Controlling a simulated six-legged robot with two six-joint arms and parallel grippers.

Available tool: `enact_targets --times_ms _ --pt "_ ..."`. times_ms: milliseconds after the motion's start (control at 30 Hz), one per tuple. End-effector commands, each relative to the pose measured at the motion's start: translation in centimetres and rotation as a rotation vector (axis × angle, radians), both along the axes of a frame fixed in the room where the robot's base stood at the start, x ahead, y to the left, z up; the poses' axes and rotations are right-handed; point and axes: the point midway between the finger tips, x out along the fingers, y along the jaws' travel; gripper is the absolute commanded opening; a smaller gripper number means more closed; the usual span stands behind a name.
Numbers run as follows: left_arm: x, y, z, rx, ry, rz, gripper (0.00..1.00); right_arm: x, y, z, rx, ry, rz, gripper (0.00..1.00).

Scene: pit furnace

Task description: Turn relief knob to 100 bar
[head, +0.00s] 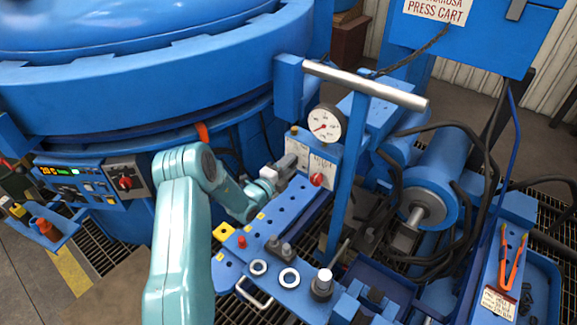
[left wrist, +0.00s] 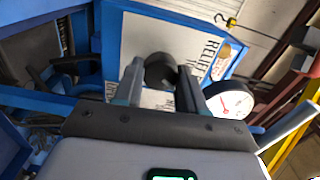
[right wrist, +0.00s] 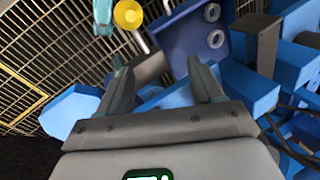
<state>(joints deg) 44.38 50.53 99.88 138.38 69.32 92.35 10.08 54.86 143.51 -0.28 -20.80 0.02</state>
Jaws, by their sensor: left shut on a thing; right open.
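The relief panel (head: 324,165) stands on the blue cart, with a round white gauge (head: 325,119) above it. The gauge's red needle points to the lower left; its numbers are too small to read. My left gripper (head: 287,163) is at the panel's left side. In the left wrist view its fingers are shut on a dark round relief knob (left wrist: 160,72), in front of a white plate lettered "RELIEF". The gauge also shows there (left wrist: 232,103). The knob is mostly hidden in the head view. My right gripper (right wrist: 163,85) is open and empty in the right wrist view.
A blue post with a grey crossbar (head: 367,85) rises close to the gauge. A blue cylinder (head: 432,185) and black hoses lie to the right. The large blue furnace (head: 150,80) fills the back left.

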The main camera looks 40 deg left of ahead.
Motion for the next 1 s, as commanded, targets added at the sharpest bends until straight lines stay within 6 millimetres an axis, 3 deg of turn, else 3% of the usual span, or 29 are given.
enact_targets --times_ms 500,1000 --pt "-0.06 0.18 0.08 -0.381 -0.043 0.004 0.09 0.0 0.0 0.24 0.0 0.0 0.0 0.66" --pt "-0.07 0.19 0.04 -0.483 -0.053 0.004 0.1 0.0 0.0 0.31 0.0 0.0 0.0 0.66"
